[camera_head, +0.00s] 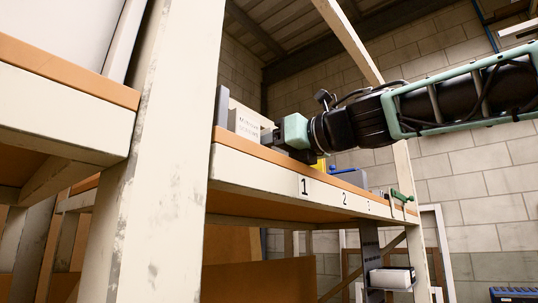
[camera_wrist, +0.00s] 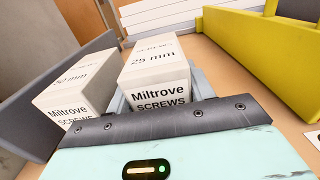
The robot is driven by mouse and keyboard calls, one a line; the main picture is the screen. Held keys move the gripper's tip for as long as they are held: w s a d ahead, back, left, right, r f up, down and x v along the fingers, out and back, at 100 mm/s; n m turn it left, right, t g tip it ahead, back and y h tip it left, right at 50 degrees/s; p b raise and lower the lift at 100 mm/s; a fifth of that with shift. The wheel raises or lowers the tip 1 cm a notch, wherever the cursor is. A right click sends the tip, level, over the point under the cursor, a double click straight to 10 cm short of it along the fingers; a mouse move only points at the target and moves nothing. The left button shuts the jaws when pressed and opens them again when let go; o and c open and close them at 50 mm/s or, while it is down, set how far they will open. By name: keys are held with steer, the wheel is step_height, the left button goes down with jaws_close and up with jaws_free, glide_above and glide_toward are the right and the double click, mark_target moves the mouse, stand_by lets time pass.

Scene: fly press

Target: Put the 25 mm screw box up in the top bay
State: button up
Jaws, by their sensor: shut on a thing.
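The 25 mm screw box (camera_wrist: 155,75) is a white carton marked "Miltrove SCREWS", in the middle of the wrist view. My gripper (camera_wrist: 160,95) is shut on it, with a pale grey finger showing at each side. A second white Miltrove box (camera_wrist: 75,90) with a different size label stands close by on the left. In the head view my gripper (camera_head: 270,137) reaches in from the right over the shelf edge at number 1. A white carton (camera_head: 243,120) shows beside it, but I cannot tell there which box it is.
A grey divider (camera_wrist: 50,90) stands left of the boxes and a yellow divider (camera_wrist: 265,60) right. The shelf edge (camera_head: 260,175) carries numbers 1, 2 and 3. A pale post (camera_head: 165,150) stands left of it. A green clamp (camera_head: 402,196) sits further along.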

steer(key=o, duration=1.3)
steer(key=shift+c, duration=0.2)
steer(key=shift+s+d+r, duration=0.1)
steer(key=b+v, duration=0.2)
steer(key=v, duration=0.9)
steer(key=shift+s+d, duration=0.25)
steer(key=shift+d, duration=0.05)
